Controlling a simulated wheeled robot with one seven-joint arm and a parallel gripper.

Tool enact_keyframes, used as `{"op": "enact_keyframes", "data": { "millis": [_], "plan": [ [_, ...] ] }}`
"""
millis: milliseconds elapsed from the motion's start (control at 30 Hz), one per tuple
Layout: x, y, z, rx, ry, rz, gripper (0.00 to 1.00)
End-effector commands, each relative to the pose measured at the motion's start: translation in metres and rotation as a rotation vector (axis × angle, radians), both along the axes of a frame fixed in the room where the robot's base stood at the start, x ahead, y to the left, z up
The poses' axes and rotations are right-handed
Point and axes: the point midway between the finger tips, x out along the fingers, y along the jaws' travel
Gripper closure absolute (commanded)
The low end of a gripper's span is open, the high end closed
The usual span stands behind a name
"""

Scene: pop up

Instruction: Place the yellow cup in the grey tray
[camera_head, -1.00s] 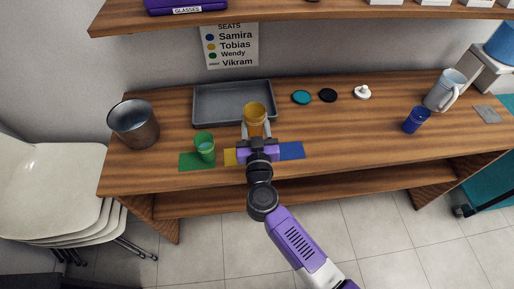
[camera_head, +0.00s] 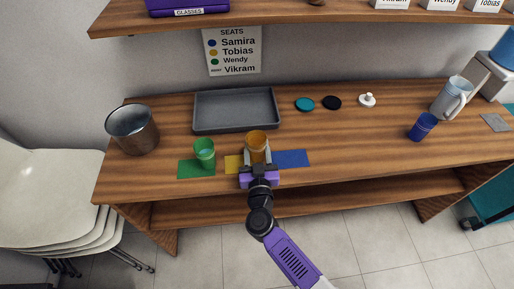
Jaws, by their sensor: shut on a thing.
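The yellow cup (camera_head: 257,142) is an amber, see-through cup near the front middle of the wooden counter. My gripper (camera_head: 257,156) is shut on it from the front, with one finger on each side. I cannot tell whether the cup touches the counter or is a little above it. The grey tray (camera_head: 232,130) is a shallow, empty rectangle lying behind and to the left of the cup, against the wall side. The cup is outside the tray.
A green cup (camera_head: 205,153) stands on a green mat (camera_head: 191,170) at left. Yellow (camera_head: 233,163) and blue (camera_head: 293,159) mats lie near my gripper. A metal bucket (camera_head: 133,130) stands far left; a blue cup (camera_head: 423,127) and a jug (camera_head: 452,98) stand right. A shelf (camera_head: 300,19) hangs above.

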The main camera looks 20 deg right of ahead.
Motion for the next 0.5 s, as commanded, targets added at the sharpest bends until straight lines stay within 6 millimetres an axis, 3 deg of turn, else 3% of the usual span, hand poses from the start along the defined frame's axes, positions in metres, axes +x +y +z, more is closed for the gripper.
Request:
{"op": "enact_keyframes", "data": {
  "millis": [200, 233, 300, 333, 500],
  "plan": [
    [0.0, -0.0001, -0.0052, -0.002, 0.0, 0.0, 0.99],
    [0.0, 0.0, -0.0042, -0.001, -0.001, 0.0, 0.5],
    [0.0, -0.0001, -0.0042, -0.001, 0.0, 0.0, 0.37],
    [-0.0001, -0.0001, -0.0042, -0.001, 0.0, 0.0, 0.34],
    [-0.0001, -0.0001, -0.0043, -0.001, 0.0, 0.0, 0.34]
  ]
}}
